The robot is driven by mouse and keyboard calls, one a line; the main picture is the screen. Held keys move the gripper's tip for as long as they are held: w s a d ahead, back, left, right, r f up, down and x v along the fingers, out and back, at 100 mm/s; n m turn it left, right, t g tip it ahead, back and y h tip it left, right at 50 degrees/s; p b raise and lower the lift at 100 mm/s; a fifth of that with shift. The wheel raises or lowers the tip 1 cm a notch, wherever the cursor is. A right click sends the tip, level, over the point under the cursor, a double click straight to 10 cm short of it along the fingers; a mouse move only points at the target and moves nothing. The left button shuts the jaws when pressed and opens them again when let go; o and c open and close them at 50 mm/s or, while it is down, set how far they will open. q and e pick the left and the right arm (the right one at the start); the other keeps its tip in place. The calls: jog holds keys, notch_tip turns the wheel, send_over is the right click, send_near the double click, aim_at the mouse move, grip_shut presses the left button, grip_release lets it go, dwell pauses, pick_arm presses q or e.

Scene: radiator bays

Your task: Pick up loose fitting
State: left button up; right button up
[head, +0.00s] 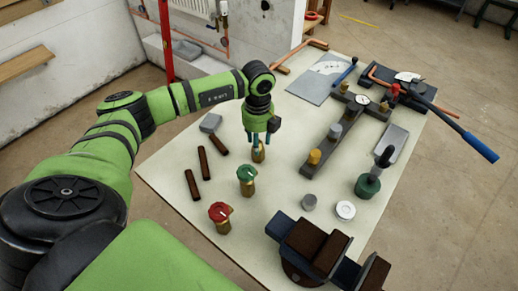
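A small brass fitting (258,156) stands upright on the pale table top (290,215). My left gripper (260,143) points straight down right over it, with its fingertips at the fitting's top. Whether the fingers touch or grip it, I cannot tell. The fingers partly hide the fitting's upper part. Two more brass fittings stand nearer: one with a green cap (246,180) and one with a red cap (220,217). I cannot tell which piece the task means by loose fitting. My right gripper is not in view.
Dark brown bars (193,185) and a grey-headed tool (212,127) lie left of the gripper. A grey manifold bar (335,138) lies to the right. A vise (312,245) is at the near edge, beside a green-based tool (368,187) and two small round pieces.

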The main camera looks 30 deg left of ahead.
pick_arm(q)
grip_shut()
jog(key=shift+r, duration=0.2)
jog(key=shift+r+p, duration=1.1)
jog(key=shift+r, duration=0.3)
jog(key=shift+r+p, duration=1.6)
jog(key=shift+r, duration=0.65)
